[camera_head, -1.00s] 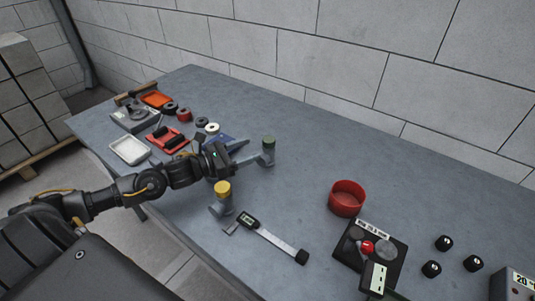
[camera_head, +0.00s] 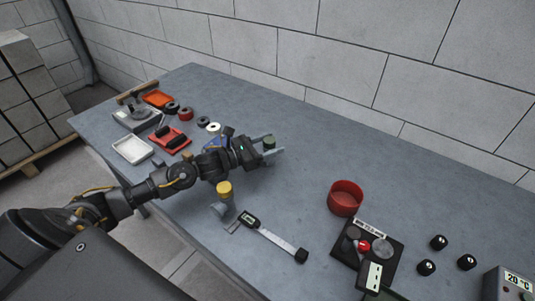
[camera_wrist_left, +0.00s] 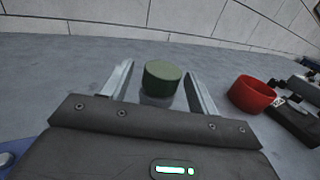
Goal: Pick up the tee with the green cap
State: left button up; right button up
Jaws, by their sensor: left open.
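The tee with the green cap (camera_head: 269,143) stands on the table near its back edge. In the left wrist view its dark green cap (camera_wrist_left: 162,77) shows between my two fingers, with a bit of grey body below it. My left gripper (camera_head: 272,147) is open, with its fingers on either side of the tee. I see a gap between the cap and each finger in the left wrist view. The lower part of the tee is hidden by my gripper. Another grey tee with a yellow cap (camera_head: 224,189) stands nearer the front edge. My right gripper is not in view.
A red round bowl (camera_head: 346,198) and a black gauge plate (camera_head: 384,255) are to the right. A white tray (camera_head: 133,150) and red tray (camera_head: 170,139) are at left. The table between the green-capped tee and the bowl is clear.

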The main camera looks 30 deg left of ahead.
pick_arm(q)
jog(key=c, duration=1.1)
jog(key=shift+r, duration=0.1)
jog(key=shift+c, duration=0.8)
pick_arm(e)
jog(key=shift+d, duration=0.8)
